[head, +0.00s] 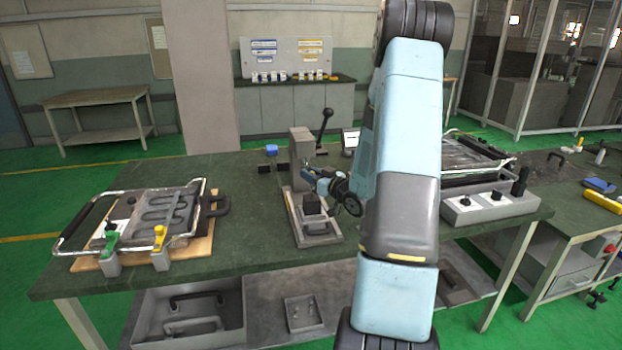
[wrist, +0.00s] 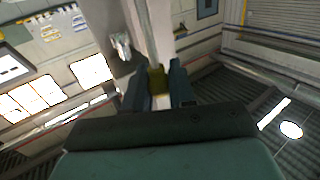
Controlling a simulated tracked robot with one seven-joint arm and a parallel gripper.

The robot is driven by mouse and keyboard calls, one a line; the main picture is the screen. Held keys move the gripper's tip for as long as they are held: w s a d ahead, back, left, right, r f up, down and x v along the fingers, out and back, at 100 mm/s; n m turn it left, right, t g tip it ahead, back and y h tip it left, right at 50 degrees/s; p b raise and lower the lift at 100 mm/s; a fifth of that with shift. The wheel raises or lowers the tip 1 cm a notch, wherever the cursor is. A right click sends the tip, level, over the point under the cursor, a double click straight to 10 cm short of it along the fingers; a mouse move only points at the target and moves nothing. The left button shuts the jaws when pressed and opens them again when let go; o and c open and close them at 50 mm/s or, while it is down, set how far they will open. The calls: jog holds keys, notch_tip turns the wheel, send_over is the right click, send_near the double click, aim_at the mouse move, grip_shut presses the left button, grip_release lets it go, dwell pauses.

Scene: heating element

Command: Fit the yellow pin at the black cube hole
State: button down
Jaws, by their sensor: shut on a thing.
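My gripper (head: 309,177) is over the grey press-like fixture on the table, beside its upright column. In the wrist view my gripper (wrist: 158,88) has its two dark fingers closed on a small yellow piece (wrist: 157,82), which looks like the yellow pin. The pin is too small to make out in the head view. A black cube (head: 312,208) sits on the fixture's base, below my gripper and apart from it. Its hole cannot be made out.
The grey fixture (head: 299,146) has a raised black-knobbed lever. A heating-element tray (head: 140,212) with green and yellow clamps lies on the left. A grey control box (head: 490,207) stands on the right. Green tabletop between tray and fixture is clear.

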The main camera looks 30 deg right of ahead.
aim_at(311, 196)
jog(key=shift+r, duration=0.6)
jog(key=shift+f, duration=2.6)
dwell(1.5)
jog(key=c, duration=0.9)
grip_release()
jog(key=shift+o, duration=0.2)
jog(key=v, duration=1.4)
jog(key=shift+w+a+f, duration=0.1)
jog(key=shift+w, duration=0.05)
